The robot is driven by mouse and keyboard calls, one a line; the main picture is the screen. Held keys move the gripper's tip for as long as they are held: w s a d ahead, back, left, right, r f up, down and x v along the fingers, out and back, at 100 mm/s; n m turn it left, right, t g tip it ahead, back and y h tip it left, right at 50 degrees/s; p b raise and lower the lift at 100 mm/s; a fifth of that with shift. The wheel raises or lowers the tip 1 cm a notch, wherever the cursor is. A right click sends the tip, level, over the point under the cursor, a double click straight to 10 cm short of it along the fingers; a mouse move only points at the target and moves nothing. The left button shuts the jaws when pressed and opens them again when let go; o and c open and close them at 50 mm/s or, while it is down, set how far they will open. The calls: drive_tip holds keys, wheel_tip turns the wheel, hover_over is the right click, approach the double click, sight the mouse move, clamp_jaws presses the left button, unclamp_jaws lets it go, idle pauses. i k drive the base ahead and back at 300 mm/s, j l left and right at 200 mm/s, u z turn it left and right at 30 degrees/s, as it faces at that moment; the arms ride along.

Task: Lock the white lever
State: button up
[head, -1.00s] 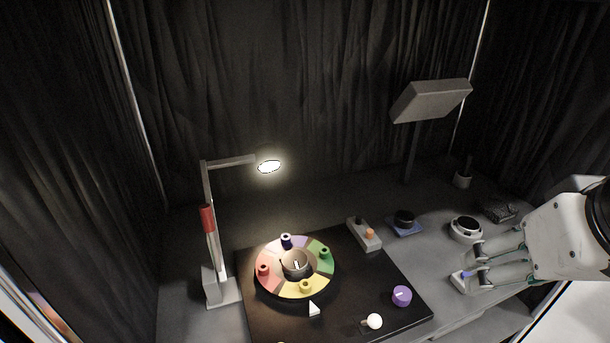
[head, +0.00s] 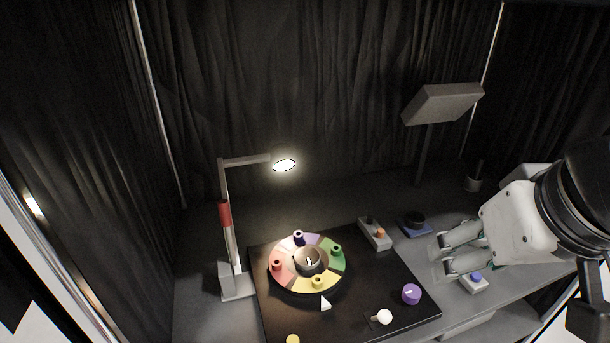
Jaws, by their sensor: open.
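The white lever shows as a round white knob (head: 384,317) near the front edge of the black board (head: 375,285), with a small dark mount beside it. I cannot make out its lock position. My gripper (head: 443,253) is open and empty, with its two fingers pointing left. It is in the air at the right, above and to the right of the white knob, clear of it in the picture.
A purple knob (head: 411,293) stands close to the white knob. A colored wheel with pegs (head: 290,284) and a white triangular pointer (head: 325,304) lie to the left. A lamp (head: 229,245) stands at left. A box with a blue button (head: 474,283) is below my gripper.

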sight(384, 316)
drive_tip(key=k+j, duration=0.15)
drive_tip(key=j, duration=0.15)
drive_tip(key=k+j+u, duration=0.15)
drive_tip(key=j, duration=0.2)
drive_tip(key=k+j, duration=0.15)
drive_tip(key=j, duration=0.15)
drive_tip(key=k+j+u, duration=0.15)
drive_tip(key=j, duration=0.2)
drive_tip(key=k+j, duration=0.15)
drive_tip(key=j, duration=0.2)
drive_tip(key=k+j+u, duration=0.1)
drive_tip(key=j, duration=0.25)
